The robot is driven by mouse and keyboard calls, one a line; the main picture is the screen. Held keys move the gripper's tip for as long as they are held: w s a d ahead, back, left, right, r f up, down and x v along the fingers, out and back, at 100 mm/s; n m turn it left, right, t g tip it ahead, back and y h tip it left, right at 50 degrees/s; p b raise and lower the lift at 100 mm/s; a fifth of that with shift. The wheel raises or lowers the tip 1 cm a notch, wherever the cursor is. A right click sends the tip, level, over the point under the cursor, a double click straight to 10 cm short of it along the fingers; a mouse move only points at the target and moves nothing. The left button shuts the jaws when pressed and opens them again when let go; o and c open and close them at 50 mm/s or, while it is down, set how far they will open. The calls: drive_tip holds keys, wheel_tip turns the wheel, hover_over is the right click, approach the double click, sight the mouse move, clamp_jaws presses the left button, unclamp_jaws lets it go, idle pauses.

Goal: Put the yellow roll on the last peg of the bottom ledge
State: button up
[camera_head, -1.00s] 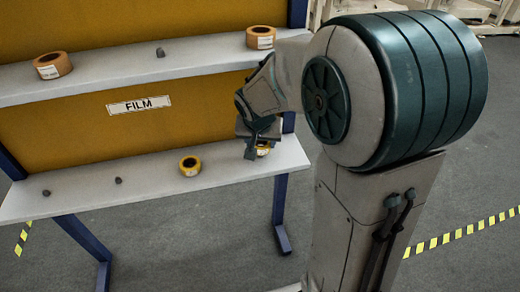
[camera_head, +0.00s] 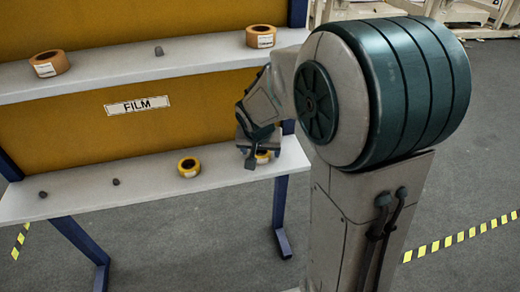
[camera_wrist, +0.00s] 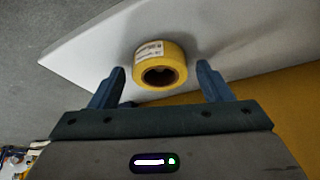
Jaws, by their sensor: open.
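A yellow roll (camera_wrist: 160,64) with a white label lies on the bottom ledge near its right end. It stands between and just beyond the fingertips in the wrist view. In the head view this roll (camera_head: 263,156) is partly hidden behind my gripper (camera_head: 249,160). My gripper (camera_wrist: 160,80) is open, a finger on each side of the roll, with gaps to both. A second yellow roll (camera_head: 189,167) sits on the bottom ledge (camera_head: 148,187) left of it. Two bare pegs show on that ledge, one at the far left (camera_head: 43,194) and one beside it (camera_head: 116,182).
The upper ledge (camera_head: 115,70) holds an orange-brown roll (camera_head: 49,64) at the left, another (camera_head: 261,37) at the right, and a bare peg (camera_head: 159,51) between. A FILM sign (camera_head: 137,105) is on the yellow back panel. Grey floor lies in front, with striped tape (camera_head: 463,236).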

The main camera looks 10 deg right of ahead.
drive_tip(key=p+v, duration=0.3)
drive_tip(key=v, duration=0.8)
drive_tip(key=s+d+f+n+g+y, duration=0.1)
drive_tip(key=s+f+n+g, duration=0.2)
drive_tip(key=s, duration=1.3)
drive_tip(key=shift+d+n+y+p, duration=0.2)
drive_tip(key=shift+n+y+p, duration=0.1)
drive_tip(key=shift+n, duration=0.3)
